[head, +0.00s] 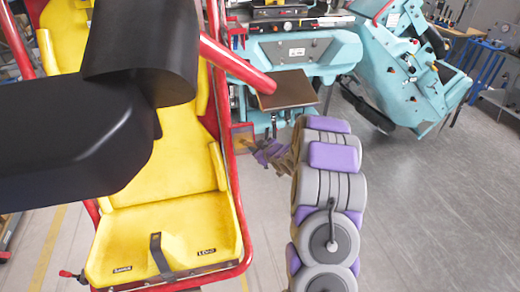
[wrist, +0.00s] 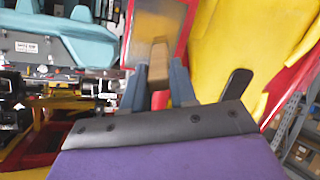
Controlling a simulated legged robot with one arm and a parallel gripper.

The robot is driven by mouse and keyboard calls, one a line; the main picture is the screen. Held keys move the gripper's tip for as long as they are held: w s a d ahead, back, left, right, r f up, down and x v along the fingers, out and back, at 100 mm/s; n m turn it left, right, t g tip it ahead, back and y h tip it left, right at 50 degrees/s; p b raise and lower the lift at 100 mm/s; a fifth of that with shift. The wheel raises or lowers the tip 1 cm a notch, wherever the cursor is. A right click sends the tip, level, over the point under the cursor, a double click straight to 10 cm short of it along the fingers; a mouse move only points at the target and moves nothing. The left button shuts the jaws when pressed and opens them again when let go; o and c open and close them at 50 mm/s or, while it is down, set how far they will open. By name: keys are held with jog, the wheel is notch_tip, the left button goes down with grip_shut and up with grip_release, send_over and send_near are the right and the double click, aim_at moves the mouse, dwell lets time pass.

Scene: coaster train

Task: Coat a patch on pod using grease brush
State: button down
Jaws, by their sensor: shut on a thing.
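The pod (head: 160,200) is a yellow seat in a red tube frame, at the left of the head view. Its yellow shell (wrist: 220,50) and red frame fill the upper right of the wrist view. My gripper (head: 258,152) is just right of the frame, low beside a small red-edged brownish panel (head: 243,137). In the wrist view my gripper (wrist: 160,85) is shut on a tan-brown block-like piece, seemingly the grease brush (wrist: 159,58). It points toward the red-edged panel (wrist: 168,22). The brush tip is hidden, so I cannot tell whether it touches the panel. No coating is distinguishable.
A black restraint (head: 140,50) covers the pod's upper part. A red bar with a brown plate (head: 285,92) crosses above my gripper. Teal machines (head: 305,50) stand behind, another teal unit (head: 410,75) at the upper right. The grey floor (head: 440,210) at right is clear.

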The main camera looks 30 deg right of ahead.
aim_at(248, 145)
jog(key=shift+w+a+r, duration=0.3)
jog(key=shift+a+r, duration=0.15)
jog(key=shift+a, duration=0.3)
jog(key=shift+w+a+r, duration=0.3)
jog(key=shift+a+r, duration=0.1)
jog(key=shift+a, duration=0.35)
jog(key=s+d+p, duration=0.2)
jog(key=d+p, duration=0.4)
jog(key=d, duration=0.2)
jog(key=shift+p, duration=0.35)
jog(key=shift+s+f, duration=0.1)
jog(key=shift+s, duration=0.1)
